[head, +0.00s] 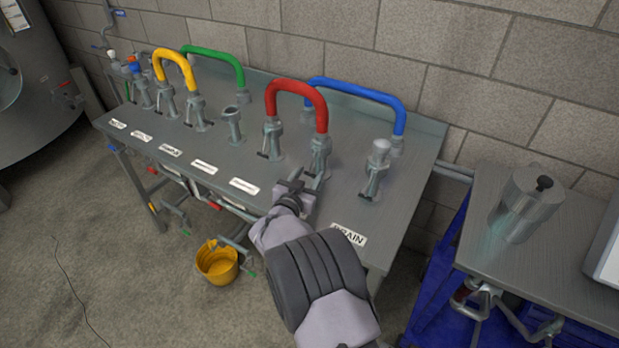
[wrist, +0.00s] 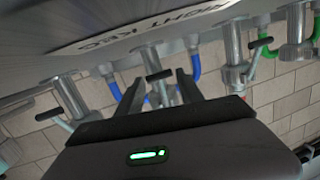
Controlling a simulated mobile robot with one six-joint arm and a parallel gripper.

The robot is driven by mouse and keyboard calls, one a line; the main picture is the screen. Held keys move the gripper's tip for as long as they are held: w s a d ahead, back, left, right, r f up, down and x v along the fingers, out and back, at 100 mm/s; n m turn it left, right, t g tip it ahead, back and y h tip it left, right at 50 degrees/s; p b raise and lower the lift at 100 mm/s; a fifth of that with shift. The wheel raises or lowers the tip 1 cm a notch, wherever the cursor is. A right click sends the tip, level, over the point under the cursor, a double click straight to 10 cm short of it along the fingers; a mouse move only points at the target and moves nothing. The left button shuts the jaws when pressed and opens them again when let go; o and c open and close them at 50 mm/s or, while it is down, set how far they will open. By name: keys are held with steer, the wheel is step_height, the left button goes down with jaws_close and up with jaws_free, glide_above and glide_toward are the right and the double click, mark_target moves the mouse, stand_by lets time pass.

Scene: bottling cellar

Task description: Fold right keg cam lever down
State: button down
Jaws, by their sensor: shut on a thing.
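The right keg port (head: 321,150) is a grey metal coupling on the steel bench, under the right end of the red hose (head: 300,90). My gripper (head: 298,186) is just in front of it, shut on its cam lever, and mostly hides the lever in the head view. In the wrist view the lever's black crossbar (wrist: 159,76) shows between my two fingers (wrist: 160,88). The lever sticks out from the coupling toward my gripper. The label RIGHT KEG (wrist: 150,22) appears upside down in the wrist view.
The drain port (head: 377,170) stands close on the right, with its DRAIN label (head: 348,235). The blue hose (head: 355,92) arches behind. Other ports and the yellow (head: 174,56) and green (head: 215,55) hoses are leftward. A yellow bucket (head: 217,262) stands on the floor.

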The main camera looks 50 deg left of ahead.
steer(key=shift+a+r, duration=0.15)
steer(key=shift+r, duration=0.05)
steer(key=c, duration=0.8)
jaws_free()
steer(key=shift+f, duration=0.1)
steer(key=p+v, duration=0.5)
steer(key=v, duration=1.2)
steer(key=shift+s+f+p, duration=0.1)
steer(key=shift+s+p, duration=0.1)
steer(key=shift+p, duration=0.1)
